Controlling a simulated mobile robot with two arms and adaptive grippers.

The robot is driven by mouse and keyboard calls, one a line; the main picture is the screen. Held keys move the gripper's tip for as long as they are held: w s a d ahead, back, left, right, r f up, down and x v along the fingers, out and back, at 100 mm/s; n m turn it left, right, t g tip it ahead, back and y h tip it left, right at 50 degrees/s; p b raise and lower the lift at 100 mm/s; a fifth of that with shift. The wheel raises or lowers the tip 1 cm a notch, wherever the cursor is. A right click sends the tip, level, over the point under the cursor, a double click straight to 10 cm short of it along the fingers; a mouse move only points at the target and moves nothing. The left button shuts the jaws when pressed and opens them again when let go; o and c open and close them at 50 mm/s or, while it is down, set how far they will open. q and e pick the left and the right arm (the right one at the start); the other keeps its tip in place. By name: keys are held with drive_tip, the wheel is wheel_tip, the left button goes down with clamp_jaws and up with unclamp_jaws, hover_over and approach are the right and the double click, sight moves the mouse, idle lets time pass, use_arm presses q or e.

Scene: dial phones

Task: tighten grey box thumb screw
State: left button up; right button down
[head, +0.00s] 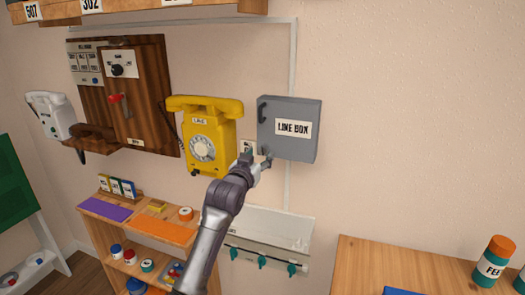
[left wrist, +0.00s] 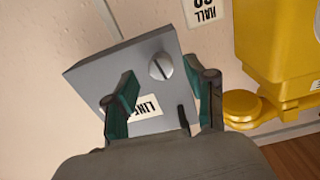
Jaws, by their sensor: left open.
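The grey box (head: 304,146), labelled LINE BOX, hangs on the wall right of the yellow phone, its door shut. In the left wrist view the grey box (left wrist: 95,75) appears tilted. A round, slotted grey thumb screw (left wrist: 161,66) shows on it there, with part of the LINE label below. My left gripper (head: 265,163) is at the box's lower left corner. In the left wrist view its teal fingers (left wrist: 163,84) are open, one on each side of the screw in the picture, with a gap to it. Whether they touch the box is unclear. My right gripper is not in view.
The yellow dial phone (head: 221,112) hangs close left of the box. A small wall tag (head: 247,146) is between them. Below are a white panel with teal hooks (head: 266,233) and a wooden shelf (head: 97,204). The wall right of the box is bare.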

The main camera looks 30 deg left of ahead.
sight(262, 152)
use_arm(q)
drive_tip(key=shift+x, duration=1.5)
clamp_jaws()
